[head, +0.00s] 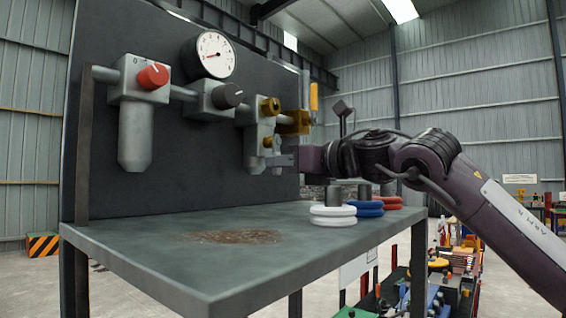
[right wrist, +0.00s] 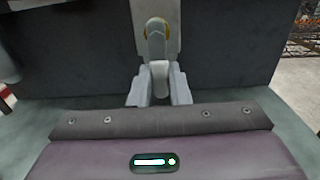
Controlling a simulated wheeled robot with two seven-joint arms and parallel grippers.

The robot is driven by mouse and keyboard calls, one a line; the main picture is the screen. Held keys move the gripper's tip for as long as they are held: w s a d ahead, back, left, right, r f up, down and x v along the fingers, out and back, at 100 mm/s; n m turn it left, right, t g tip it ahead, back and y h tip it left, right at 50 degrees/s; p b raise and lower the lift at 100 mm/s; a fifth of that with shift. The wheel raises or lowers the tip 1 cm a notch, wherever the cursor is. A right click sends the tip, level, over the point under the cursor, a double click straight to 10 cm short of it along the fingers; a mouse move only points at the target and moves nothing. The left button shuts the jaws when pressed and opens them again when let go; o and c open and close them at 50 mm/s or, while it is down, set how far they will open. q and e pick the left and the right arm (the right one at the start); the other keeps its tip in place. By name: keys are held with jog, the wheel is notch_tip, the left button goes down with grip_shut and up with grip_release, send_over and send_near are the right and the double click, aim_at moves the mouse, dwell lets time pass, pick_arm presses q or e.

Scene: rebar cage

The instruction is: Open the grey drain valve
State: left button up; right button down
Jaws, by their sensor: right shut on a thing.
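The grey drain valve (right wrist: 156,48) shows in the right wrist view as a rounded grey lever in front of a brass ring on a pale grey body. The lever points downward, with its lower end between the fingers. My right gripper (right wrist: 160,88) is shut on this lever, one finger on each side. In the head view my right gripper (head: 282,160) reaches in from the right, at the bottom of the rightmost grey unit on the panel. The fingers partly hide the lever there. My left gripper is not in view.
The dark upright panel (head: 225,140) carries a red knob (head: 153,76), a gauge (head: 216,54), a black knob (head: 228,96) and a yellow-handled lever (head: 314,97). White rings (head: 333,215), blue rings (head: 366,209) and red rings stand on the grey bench (head: 150,240).

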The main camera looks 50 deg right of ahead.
jog(key=c, duration=1.4)
grip_release()
jog(key=shift+w+f, duration=0.1)
jog(key=shift+o, duration=0.2)
notch_tip(320, 180, up, 20)
jog(key=p, duration=0.3)
jog(key=shift+f, duration=0.1)
